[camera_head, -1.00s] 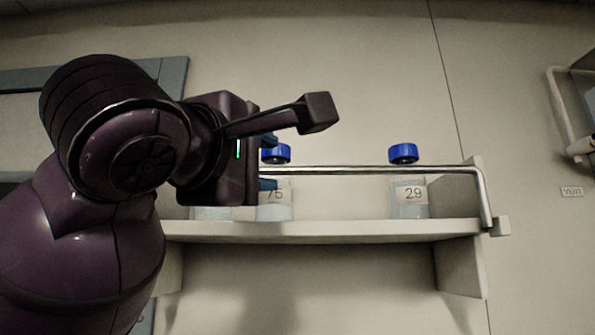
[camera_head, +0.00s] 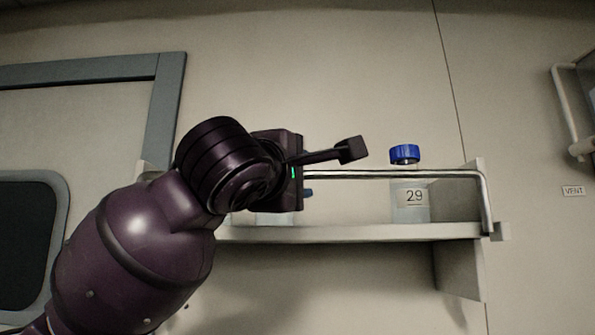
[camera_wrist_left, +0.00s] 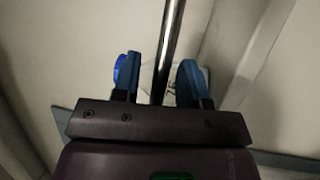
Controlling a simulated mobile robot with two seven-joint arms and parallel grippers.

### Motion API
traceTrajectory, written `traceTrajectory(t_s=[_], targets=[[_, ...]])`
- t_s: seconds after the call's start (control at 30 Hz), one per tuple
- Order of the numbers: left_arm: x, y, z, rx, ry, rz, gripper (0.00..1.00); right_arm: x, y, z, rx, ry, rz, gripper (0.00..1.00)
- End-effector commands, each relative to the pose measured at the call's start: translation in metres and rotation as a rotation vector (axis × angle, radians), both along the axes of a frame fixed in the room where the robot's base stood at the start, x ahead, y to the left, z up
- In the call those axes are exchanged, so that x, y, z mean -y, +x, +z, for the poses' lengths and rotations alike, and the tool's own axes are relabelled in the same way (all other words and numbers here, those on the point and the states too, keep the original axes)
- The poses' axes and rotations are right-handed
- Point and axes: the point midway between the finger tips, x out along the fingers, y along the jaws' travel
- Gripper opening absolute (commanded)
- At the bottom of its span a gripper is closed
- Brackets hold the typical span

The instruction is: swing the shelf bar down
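The silver shelf bar (camera_head: 385,174) runs level across the front of the shelf (camera_head: 360,233), above the board. Its right end bends down to a mount at the shelf's right end. My left gripper (camera_head: 304,177) is at the bar's visible left part, and the arm hides the rest of it. In the left wrist view the bar (camera_wrist_left: 170,45) passes between the two blue fingers (camera_wrist_left: 160,80), which stand apart with a gap on the left side. I cannot tell whether the right finger touches it. My right gripper is not in view.
A blue-capped bottle labelled 29 (camera_head: 411,198) stands on the shelf behind the bar. Another bottle (camera_head: 275,219) is mostly hidden behind my left gripper. A wall fixture with a pale pipe (camera_head: 565,110) is at the far right. The wall above the shelf is clear.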

Motion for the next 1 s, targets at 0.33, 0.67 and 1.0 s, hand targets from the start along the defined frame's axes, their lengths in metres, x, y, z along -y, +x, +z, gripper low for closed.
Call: traceTrajectory(t_s=[0.33, 0.67, 1.0], targets=[[0.000, 0.000, 0.000, 0.001, 0.000, 0.000, 0.18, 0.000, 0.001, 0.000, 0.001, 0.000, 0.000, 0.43], [0.000, 0.000, 0.000, 0.000, 0.000, 0.000, 0.00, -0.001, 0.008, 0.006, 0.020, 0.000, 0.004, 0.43], [0.001, 0.006, -0.002, 0.035, -0.002, -0.002, 0.00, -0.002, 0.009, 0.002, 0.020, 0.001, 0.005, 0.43]])
